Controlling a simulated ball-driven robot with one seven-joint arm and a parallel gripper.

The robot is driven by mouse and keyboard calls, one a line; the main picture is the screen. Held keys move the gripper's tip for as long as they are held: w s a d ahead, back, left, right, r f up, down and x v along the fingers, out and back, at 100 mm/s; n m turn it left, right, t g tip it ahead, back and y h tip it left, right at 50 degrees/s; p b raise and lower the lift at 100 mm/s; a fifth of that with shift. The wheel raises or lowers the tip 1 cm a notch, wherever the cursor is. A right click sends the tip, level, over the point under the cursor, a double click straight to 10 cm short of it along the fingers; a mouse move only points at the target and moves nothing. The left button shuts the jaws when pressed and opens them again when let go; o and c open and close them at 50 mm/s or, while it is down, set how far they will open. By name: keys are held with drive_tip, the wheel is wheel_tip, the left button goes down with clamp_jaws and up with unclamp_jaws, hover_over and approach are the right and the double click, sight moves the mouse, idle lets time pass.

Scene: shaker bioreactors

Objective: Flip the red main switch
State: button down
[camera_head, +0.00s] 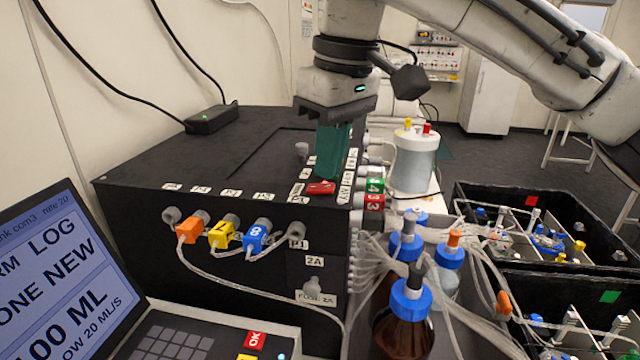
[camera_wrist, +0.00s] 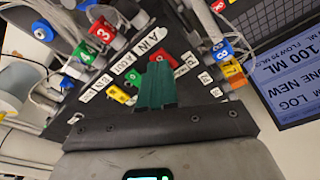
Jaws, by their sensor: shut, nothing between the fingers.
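The red main switch (camera_head: 321,188) sits on the top face of the black box (camera_head: 150,160), near its front right corner, among small white labels. In the wrist view the red switch (camera_wrist: 163,62) shows just beyond the green fingertips, which hide part of it. My gripper (camera_head: 330,172) points down with its green fingers shut and empty, just behind and above the switch in the head view. The gripper also shows in the wrist view (camera_wrist: 157,72). I cannot tell whether the fingertips touch the switch.
Orange, yellow and blue connectors (camera_head: 256,238) with tubes stick out of the box's front. Blue-capped bottles (camera_head: 402,315) and tubing crowd its right side. A laptop-like console (camera_head: 65,270) stands at front left. Black crates (camera_head: 560,215) stand at right. The box's left top is mostly clear.

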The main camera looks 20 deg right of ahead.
sight(330, 187)
drive_tip(key=shift+f+b, duration=0.4)
drive_tip(key=shift+f, duration=0.4)
idle(0.8)
wheel_tip(330, 187, up, 7)
drive_tip(key=p, duration=0.7)
idle(0.6)
